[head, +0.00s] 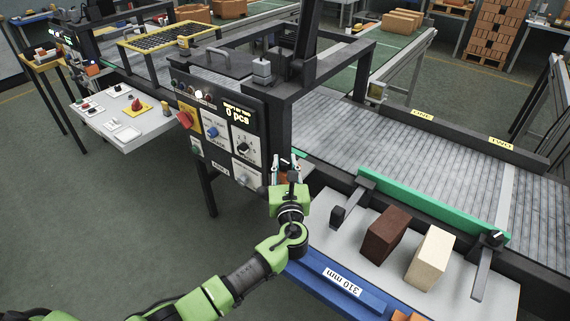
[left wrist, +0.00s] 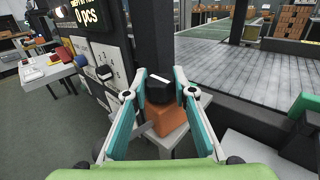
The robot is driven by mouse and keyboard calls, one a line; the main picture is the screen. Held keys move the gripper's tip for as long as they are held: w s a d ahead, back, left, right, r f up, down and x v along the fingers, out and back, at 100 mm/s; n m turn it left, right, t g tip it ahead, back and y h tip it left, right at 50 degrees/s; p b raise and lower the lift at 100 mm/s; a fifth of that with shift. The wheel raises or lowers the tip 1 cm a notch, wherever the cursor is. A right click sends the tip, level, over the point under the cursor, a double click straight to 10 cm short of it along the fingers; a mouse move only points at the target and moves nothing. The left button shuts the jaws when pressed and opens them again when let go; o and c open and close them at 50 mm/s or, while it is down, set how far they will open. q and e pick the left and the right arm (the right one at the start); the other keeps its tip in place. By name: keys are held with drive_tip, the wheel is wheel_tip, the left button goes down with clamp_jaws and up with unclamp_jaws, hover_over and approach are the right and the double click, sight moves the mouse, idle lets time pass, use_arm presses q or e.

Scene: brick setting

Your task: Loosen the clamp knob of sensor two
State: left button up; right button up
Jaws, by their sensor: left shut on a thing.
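My left gripper (head: 287,162) is at the right end of the control panel, beside the dark machine frame. In the left wrist view its teal-padded fingers (left wrist: 160,78) are shut on a black knob (left wrist: 150,84) with a white line on top. An orange block (left wrist: 164,118) shows just below the knob. In the head view the gripper mostly hides that knob. I cannot read a sensor number on it. My right gripper is in neither view.
The control panel (head: 222,130) stands close left of my gripper. To the right, a grey table (head: 385,275) carries a dark brown brick (head: 386,235) and a cream brick (head: 429,258). A green rail (head: 430,205) runs behind them. A roller conveyor (head: 400,150) lies beyond.

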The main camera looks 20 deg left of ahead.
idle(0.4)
use_arm(q)
drive_tip(key=o, duration=1.1)
drive_tip(key=shift+s+d, duration=0.2)
drive_tip(key=shift+s, duration=0.2)
drive_tip(key=v, duration=1.1)
drive_tip(key=shift+d, duration=0.1)
